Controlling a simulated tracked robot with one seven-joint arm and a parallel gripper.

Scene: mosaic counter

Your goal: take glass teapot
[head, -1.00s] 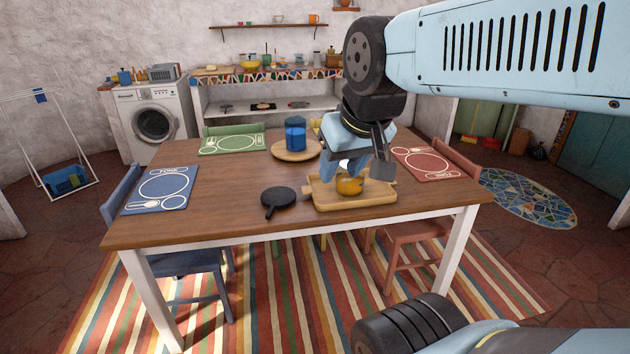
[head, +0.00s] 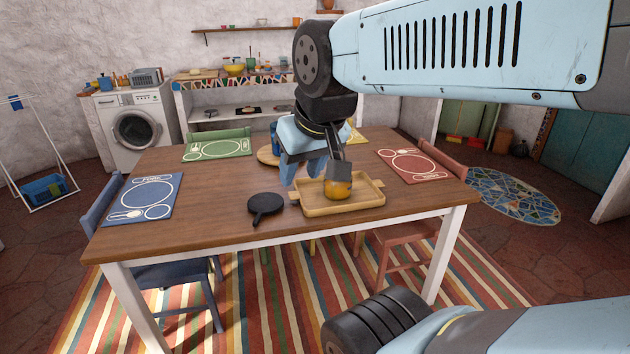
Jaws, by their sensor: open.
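I cannot make out a glass teapot for sure. A round amber-orange thing (head: 337,191) stands in the wooden tray (head: 372,197) on the table, partly hidden by my gripper; whether it is the teapot is not clear. My gripper (head: 314,179) is open and points down above the left part of the tray. A dark finger overlaps the amber thing in the picture, and I cannot tell if they touch. A small pale, clear-looking item (head: 262,21) on the upper wall shelf is too small to name.
A black pan (head: 266,204) lies left of the tray. Behind my gripper, a blue jar (head: 274,138) stands on a round board (head: 265,155). Blue (head: 150,198), green (head: 217,149) and red (head: 412,164) placemats lie near the table edges. The table's middle left is clear.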

